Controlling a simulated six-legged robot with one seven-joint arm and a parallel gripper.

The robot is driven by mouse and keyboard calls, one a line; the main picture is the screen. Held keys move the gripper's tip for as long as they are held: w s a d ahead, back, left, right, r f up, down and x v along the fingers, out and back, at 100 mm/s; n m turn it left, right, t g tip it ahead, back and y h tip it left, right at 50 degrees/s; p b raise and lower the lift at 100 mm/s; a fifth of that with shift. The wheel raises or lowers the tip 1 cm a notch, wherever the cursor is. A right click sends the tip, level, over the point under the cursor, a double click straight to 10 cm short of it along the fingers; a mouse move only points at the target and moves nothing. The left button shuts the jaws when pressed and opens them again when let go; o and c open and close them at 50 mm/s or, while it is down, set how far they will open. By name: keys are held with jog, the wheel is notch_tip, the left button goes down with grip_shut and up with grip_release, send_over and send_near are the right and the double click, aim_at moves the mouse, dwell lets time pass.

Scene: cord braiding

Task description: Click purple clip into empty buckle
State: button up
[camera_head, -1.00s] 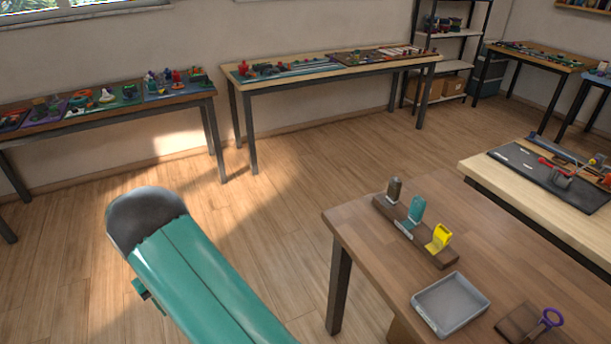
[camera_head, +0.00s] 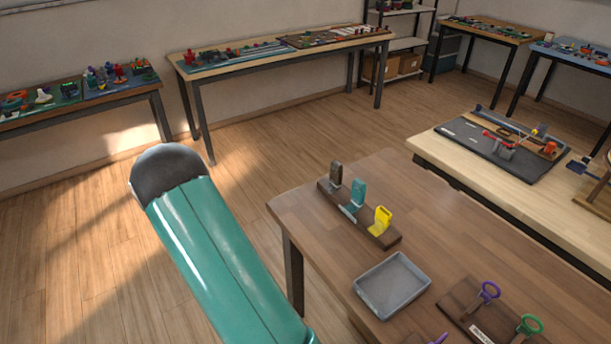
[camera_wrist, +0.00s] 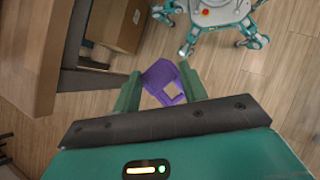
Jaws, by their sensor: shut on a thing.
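In the wrist view, the purple clip (camera_wrist: 159,75) sits between the two green fingers of my gripper (camera_wrist: 161,86), which is shut on it. The clip has a square opening in its lower part and hangs clear over the floor. There, a dark wooden bar (camera_head: 393,240) on the brown table carries a grey-brown piece (camera_head: 336,174), a teal piece (camera_head: 358,194) and a yellow piece (camera_head: 380,219), standing in a row. I cannot tell which, if any, is an empty buckle.
The brown table (camera_head: 430,220) also holds an empty grey tray (camera_head: 410,297) and a board with a purple ring (camera_head: 489,291) and a green ring (camera_head: 529,324). Another table stands behind on the right. Floor is clear left of the brown table. In the wrist view, a cardboard box (camera_wrist: 118,22) stands near a table leg.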

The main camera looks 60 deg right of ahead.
jog(key=s+d+r+n+g+h, duration=0.2)
jog(key=s+d+r+h, duration=0.4)
jog(key=s+d, duration=0.45)
jog(key=s+d+r+n+g+h, duration=0.1)
jog(key=s+d+r+h, duration=0.4)
jog(key=s+d+r, duration=0.45)
jog(key=s+d+r+n+g+h, duration=0.2)
jog(key=s+d+r+h, duration=0.3)
jog(key=s+d, duration=0.7)
notch_tip(320, 180, down, 7)
jog(key=a, duration=0.1)
jog(key=shift+s, duration=0.4)
jog(key=shift+r, duration=0.1)
jog(key=shift+o, duration=0.8)
jog(key=shift+c, duration=1.3)
jog(key=shift+a+f, duration=0.1)
jog(key=shift+f, duration=1.35)
